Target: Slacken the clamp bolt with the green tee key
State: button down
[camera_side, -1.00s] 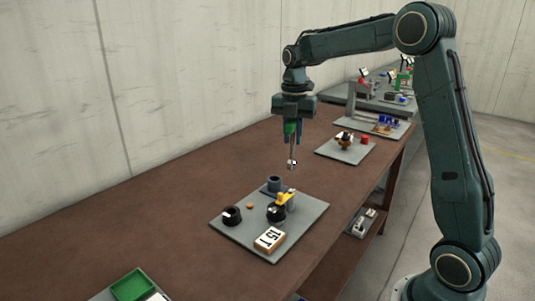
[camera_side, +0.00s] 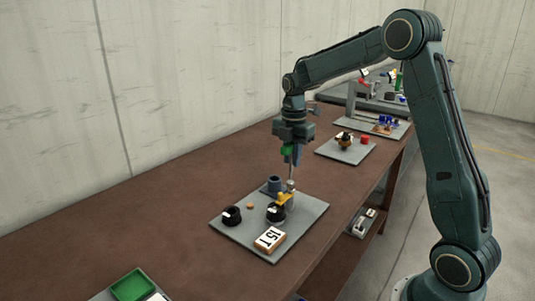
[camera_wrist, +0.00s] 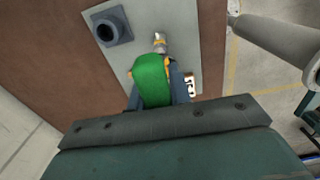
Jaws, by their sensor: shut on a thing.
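My gripper (camera_side: 292,158) is shut on the green tee key (camera_side: 287,150), whose green handle also fills the middle of the wrist view (camera_wrist: 152,80) between the jaws. The key's metal shaft hangs upright, with its socket end (camera_side: 290,186) at the top of a yellow clamp part (camera_side: 285,199). The yellow part sits at a black round piece (camera_side: 276,213) on the grey plate (camera_side: 312,211). The clamp bolt cannot be made out separately at the socket. I cannot tell whether the socket is seated on it.
A blue-grey upright cylinder (camera_side: 274,184) stands close behind the key. A green tray (camera_side: 132,284) lies front left. The brown bench is clear between.

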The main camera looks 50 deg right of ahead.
jog(key=m, duration=0.5)
jog(key=shift+m, duration=0.3)
jog(key=shift+f, duration=0.8)
dwell(1.0)
jog(key=shift+n, duration=4.8)
jog(key=shift+r, duration=0.3)
jog(key=shift+r, duration=0.45)
jog(key=shift+r, duration=0.15)
jog(key=shift+r, duration=3.4)
